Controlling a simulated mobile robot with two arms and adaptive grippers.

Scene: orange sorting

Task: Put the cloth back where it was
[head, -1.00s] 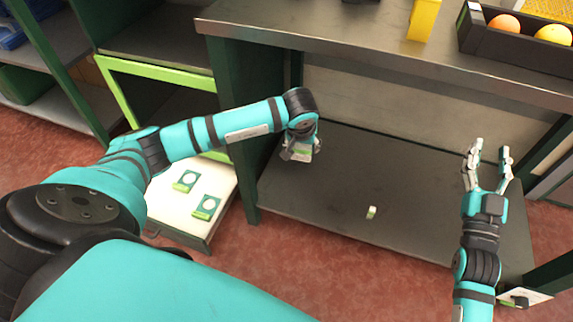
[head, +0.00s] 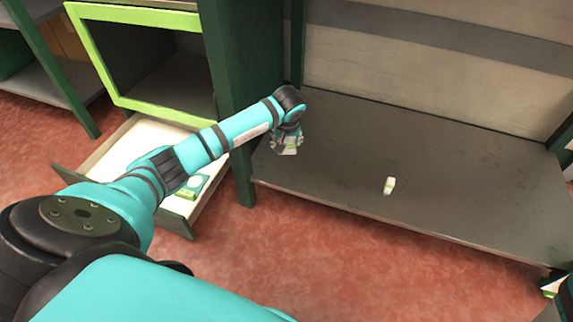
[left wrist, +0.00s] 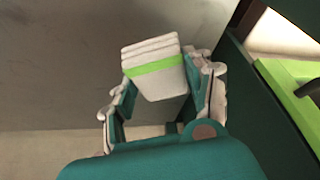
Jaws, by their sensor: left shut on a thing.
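The cloth (left wrist: 155,68) is a folded white stack with a bright green band. My left gripper (left wrist: 160,92) is shut on it, with a finger on each side in the left wrist view. In the head view the left gripper (head: 287,145) hangs over the left end of the dark lower shelf (head: 440,185), close to the green post. The cloth (head: 289,151) shows only a little below the fingers there. I cannot tell whether it touches the shelf.
A small white and green item (head: 389,186) lies on the shelf. An open white drawer (head: 117,149) holding a green and white item (head: 194,184) is left of the dark green post (head: 234,90). Most of the shelf is clear.

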